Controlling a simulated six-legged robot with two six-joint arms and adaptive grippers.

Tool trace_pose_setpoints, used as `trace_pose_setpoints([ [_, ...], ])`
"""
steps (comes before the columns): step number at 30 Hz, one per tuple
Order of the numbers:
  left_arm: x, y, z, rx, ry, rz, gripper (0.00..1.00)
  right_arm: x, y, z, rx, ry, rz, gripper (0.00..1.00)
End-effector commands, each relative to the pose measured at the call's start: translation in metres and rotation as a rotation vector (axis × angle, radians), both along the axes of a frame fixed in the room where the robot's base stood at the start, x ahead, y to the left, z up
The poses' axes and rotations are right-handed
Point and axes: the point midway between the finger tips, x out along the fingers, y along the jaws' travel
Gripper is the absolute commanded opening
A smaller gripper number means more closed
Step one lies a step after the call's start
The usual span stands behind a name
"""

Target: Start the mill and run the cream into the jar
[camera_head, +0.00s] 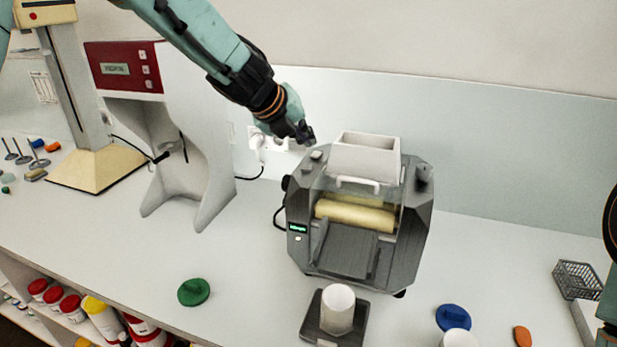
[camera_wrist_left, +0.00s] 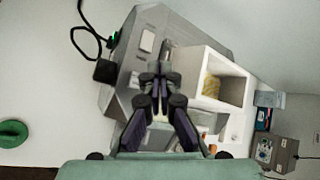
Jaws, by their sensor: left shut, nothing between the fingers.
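The grey mill (camera_head: 415,222) stands on the bench with a white hopper (camera_head: 365,158) on top and cream-coloured rollers (camera_head: 355,214) in front. Its small display (camera_head: 298,228) is lit green, with a pale button below it. The white jar (camera_head: 337,308) stands upright and open on a dark scale (camera_head: 312,328) before the mill's front apron. My left gripper (camera_head: 309,136) is shut and empty, above the mill's top left rear, beside the hopper. In the left wrist view the shut fingertips (camera_wrist_left: 160,88) point down near the mill's top; cream shows inside the hopper (camera_wrist_left: 234,88).
A green lid (camera_head: 194,292) lies left of the mill; a blue lid (camera_head: 453,317) and a second white jar (camera_head: 457,339) are right of it. A grey-white machine with a red panel (camera_head: 124,68) stands left. A wire basket (camera_head: 577,280) sits far right.

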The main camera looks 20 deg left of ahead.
Motion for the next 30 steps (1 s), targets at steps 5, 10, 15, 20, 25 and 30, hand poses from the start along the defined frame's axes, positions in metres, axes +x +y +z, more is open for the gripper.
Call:
trace_pose_setpoints([
  [5, 0.0, 0.0, -0.023, -0.001, 0.0, 0.001, 0.0, 0.0, 0.0, -0.022, 0.0, 0.0, 0.0, 0.4],
  [10, 0.0, 0.0, -0.033, -0.001, 0.0, 0.001, 0.0, 0.0, 0.0, -0.03, 0.0, 0.0, 0.0, 0.4],
  [15, 0.0, 0.0, -0.033, 0.0, 0.0, 0.0, 0.0, 0.0, 0.0, -0.03, 0.0, 0.0, 0.0, 0.4],
  [20, 0.0, 0.0, -0.033, 0.0, 0.0, 0.0, 0.0, 0.0, 0.0, -0.029, 0.0, 0.0, 0.0, 0.4],
  [25, 0.0, 0.0, -0.032, 0.0, 0.0, 0.0, 0.0, 0.0, 0.0, -0.029, 0.0, 0.0, 0.0, 0.4],
  [30, 0.0, 0.0, -0.032, 0.0, 0.0, 0.0, 0.0, 0.0, 0.0, -0.029, 0.0, 0.0, 0.0, 0.4],
])
